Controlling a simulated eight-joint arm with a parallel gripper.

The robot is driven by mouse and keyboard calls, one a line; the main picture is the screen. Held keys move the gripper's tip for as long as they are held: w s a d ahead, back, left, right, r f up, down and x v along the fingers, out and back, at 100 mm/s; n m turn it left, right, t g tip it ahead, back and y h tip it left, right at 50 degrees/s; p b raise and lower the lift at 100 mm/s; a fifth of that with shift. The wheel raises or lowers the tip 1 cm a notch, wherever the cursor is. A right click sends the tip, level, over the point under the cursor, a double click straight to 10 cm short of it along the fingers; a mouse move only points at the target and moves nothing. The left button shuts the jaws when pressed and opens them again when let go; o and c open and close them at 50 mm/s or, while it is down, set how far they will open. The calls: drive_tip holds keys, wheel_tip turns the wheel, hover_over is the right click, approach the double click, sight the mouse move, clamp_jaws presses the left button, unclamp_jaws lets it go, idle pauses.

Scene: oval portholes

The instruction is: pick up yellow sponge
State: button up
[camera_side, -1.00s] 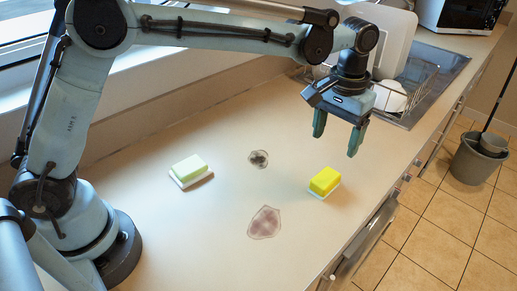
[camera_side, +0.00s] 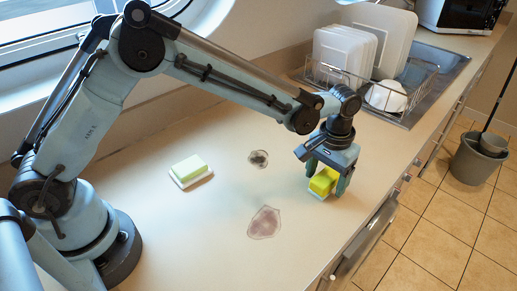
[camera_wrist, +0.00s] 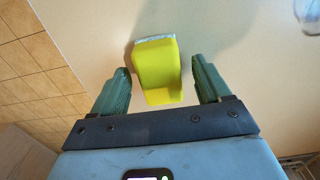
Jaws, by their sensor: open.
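The yellow sponge (camera_side: 321,184) lies on the counter near its front edge, with a pale layer at its base. In the wrist view the sponge (camera_wrist: 157,70) sits between the two fingers. My gripper (camera_side: 326,183) is lowered over the sponge, one finger on either side of it. In the wrist view my gripper (camera_wrist: 160,80) is open, with a gap between each finger and the sponge. The side view does not show clearly whether the fingertips touch the counter.
A pale green sponge (camera_side: 188,167) with a white base lies at left. A dish rack (camera_side: 421,88) with white plates (camera_side: 345,50) stands behind. A grey bucket (camera_side: 477,160) is on the tiled floor.

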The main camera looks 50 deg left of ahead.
sight(326, 178)
drive_tip(key=shift+f, duration=0.1)
drive_tip(key=c, duration=1.1)
wheel_tip(326, 178, up, 5)
drive_tip(key=shift+s+d+f, duration=0.1)
drive_tip(key=shift+s+f, duration=0.05)
drive_tip(key=shift+f, duration=0.05)
drive_tip(key=s+d+r, duration=0.2)
drive_tip(key=s, duration=0.1)
drive_tip(key=s+d+r, duration=0.2)
drive_tip(key=s, duration=0.1)
drive_tip(key=s+d+r, duration=0.2)
drive_tip(key=s, duration=0.1)
drive_tip(key=shift+s+d+r, duration=0.1)
drive_tip(key=shift+d+r, duration=0.1)
drive_tip(key=shift+d, duration=0.1)
